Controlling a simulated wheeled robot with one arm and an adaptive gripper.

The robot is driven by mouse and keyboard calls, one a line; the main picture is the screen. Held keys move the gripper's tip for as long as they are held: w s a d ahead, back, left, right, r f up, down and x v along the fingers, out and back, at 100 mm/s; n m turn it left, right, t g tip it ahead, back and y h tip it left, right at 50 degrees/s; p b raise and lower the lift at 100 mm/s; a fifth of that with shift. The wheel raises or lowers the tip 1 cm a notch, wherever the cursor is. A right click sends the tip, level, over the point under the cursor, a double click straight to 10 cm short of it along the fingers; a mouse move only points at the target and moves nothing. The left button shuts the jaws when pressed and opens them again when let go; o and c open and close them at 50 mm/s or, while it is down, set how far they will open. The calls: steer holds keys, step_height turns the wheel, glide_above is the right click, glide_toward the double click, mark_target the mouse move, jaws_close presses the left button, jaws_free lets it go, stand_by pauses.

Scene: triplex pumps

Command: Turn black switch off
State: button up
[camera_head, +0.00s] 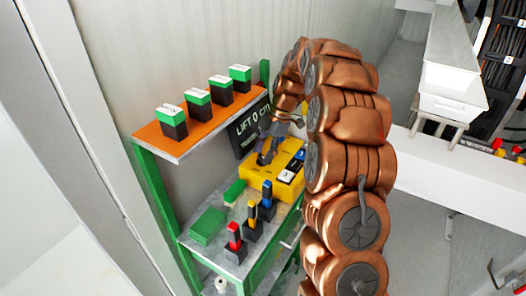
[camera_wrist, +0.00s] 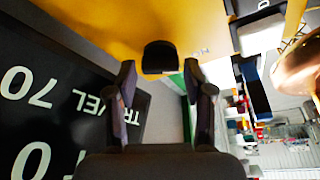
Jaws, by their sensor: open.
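A yellow box (camera_head: 258,184) sits on the green shelf unit, and its yellow face (camera_wrist: 205,20) fills the top of the wrist view. A black rounded switch (camera_wrist: 160,57) sticks out from that face. My gripper (camera_wrist: 159,68) is open, with one finger on each side of the switch and a visible gap to each. In the head view my gripper (camera_head: 267,158) is over the back left part of the box. The switch cannot be made out there, and my arm covers the box's right side.
A dark sign (camera_head: 250,127) stands behind the box, close to my gripper. Red, yellow and blue switches (camera_head: 252,218) stand in front on the lower shelf. Several green-black blocks (camera_head: 198,104) stand on the orange upper shelf (camera_head: 150,130).

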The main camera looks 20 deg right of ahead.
steer(key=shift+a+f, duration=0.1)
steer(key=shift+f, duration=0.15)
steer(key=c, duration=0.9)
steer(key=shift+o, duration=0.2)
